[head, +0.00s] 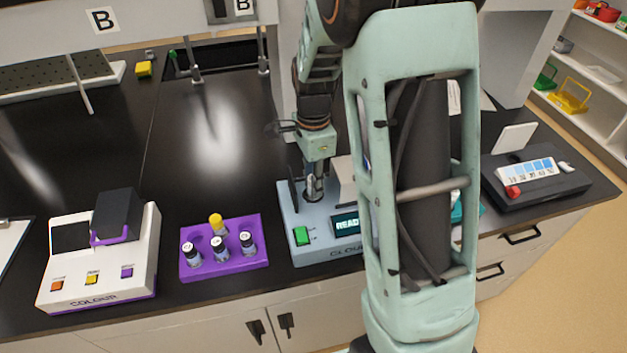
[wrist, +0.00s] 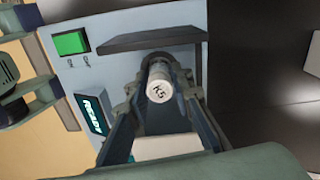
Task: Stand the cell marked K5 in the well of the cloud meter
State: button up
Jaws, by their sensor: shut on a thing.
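The cell marked K5 (wrist: 158,88), with a pale round cap, is between the fingers of my gripper (wrist: 160,100) in the wrist view. My gripper is shut on it. In the head view my gripper (head: 314,185) is over the left part of the cloud meter (head: 287,222), a blue-grey box with a green button and a lit READY display. The meter also shows in the wrist view (wrist: 88,20), with a dark flap (wrist: 150,36) beside the cell. The cell's lower part and the well are hidden, so I cannot tell whether the cell is in the well.
A purple rack (head: 225,268) with several cells stands left of the cloud meter. A white colour meter (head: 75,275) with a dark raised lid is further left. A dark device (head: 550,190) with a blue chart is at the right. My arm hides the cloud meter's right part.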

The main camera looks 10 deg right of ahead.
jog(key=o, duration=1)
jog(key=o, duration=0.6)
jog(key=shift+r, duration=0.1)
jog(key=shift+r+p, duration=2.75)
jog(key=shift+r, duration=0.7)
